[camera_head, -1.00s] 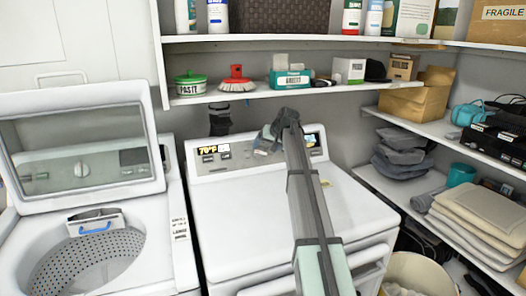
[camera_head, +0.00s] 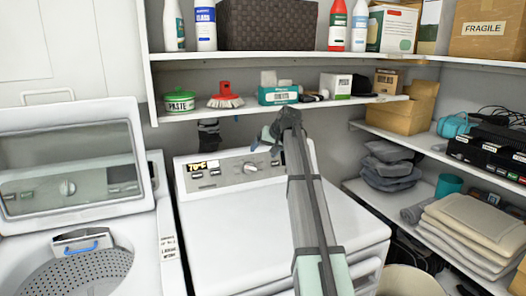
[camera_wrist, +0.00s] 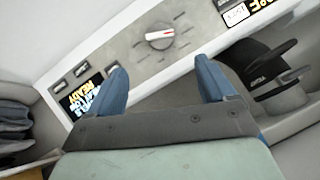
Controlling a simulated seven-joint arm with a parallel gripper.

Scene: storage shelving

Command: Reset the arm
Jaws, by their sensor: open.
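My arm rises from the lower right of the head view, and my gripper (camera_head: 270,136) is in front of the control panel of a white dryer (camera_head: 265,228). In the wrist view the two blue fingers of my gripper (camera_wrist: 160,72) are spread apart with nothing between them. Beyond them are the dryer's panel (camera_wrist: 125,52), its round knob (camera_wrist: 160,36) and lit displays. The gap between fingers and panel is hard to judge.
A washer (camera_head: 70,215) with its lid up stands left. Right shelves hold folded cloths (camera_head: 475,222). A dark fitting (camera_wrist: 268,75) is behind the dryer.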

